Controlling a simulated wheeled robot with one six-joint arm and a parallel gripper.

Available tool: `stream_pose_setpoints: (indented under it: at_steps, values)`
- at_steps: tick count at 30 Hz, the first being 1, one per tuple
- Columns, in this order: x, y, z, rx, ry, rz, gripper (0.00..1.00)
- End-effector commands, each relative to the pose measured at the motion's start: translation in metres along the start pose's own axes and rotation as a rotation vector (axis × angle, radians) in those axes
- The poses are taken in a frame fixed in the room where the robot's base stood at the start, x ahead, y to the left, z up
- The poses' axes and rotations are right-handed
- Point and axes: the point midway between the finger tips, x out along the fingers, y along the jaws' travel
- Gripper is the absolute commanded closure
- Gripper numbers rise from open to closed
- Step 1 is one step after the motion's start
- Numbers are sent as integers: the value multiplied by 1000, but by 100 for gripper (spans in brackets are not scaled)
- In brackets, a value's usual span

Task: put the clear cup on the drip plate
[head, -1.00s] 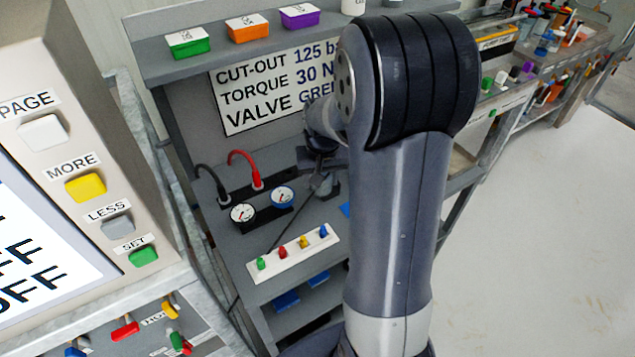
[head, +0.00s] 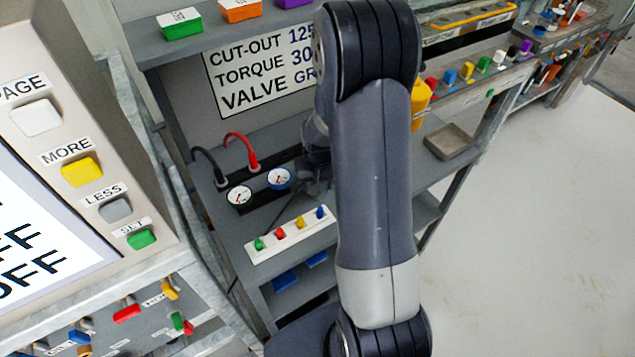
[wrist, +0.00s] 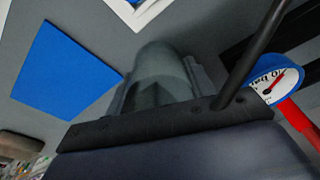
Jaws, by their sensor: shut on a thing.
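The clear cup (wrist: 160,75) shows in the wrist view as a see-through grey cylinder at my gripper (wrist: 155,112), which is shut on it. In the head view my gripper (head: 317,186) is small and dark, partly hidden behind my arm, over the bench beside the gauges; I cannot make out the cup there. A flat grey-brown square plate with a raised rim (head: 450,141), which looks like the drip plate, lies on the bench to the right of my arm. It is apart from my gripper, and its visible top is empty.
Two gauges (head: 278,179) and a red hose (head: 242,150) stand left of my gripper. A white strip with coloured knobs (head: 290,235) lies in front. A blue square (wrist: 68,70) shows in the wrist view. A yellow object (head: 420,98) stands behind the plate, partly hidden.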

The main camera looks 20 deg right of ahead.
Motion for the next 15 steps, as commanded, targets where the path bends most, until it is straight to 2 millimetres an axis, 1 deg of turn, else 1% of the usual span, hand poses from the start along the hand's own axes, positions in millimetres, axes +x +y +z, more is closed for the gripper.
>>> stream_pose_setpoints:
  at_steps: [3, 4, 11, 15]
  values:
    - [5, 0, 1, 0, 0, 0, 71]
    - [4, 0, 0, 0, 0, 0, 47]
    - [3, 0, 0, 0, 0, 0, 29]
    - [3, 0, 0, 0, 0, 0, 27]
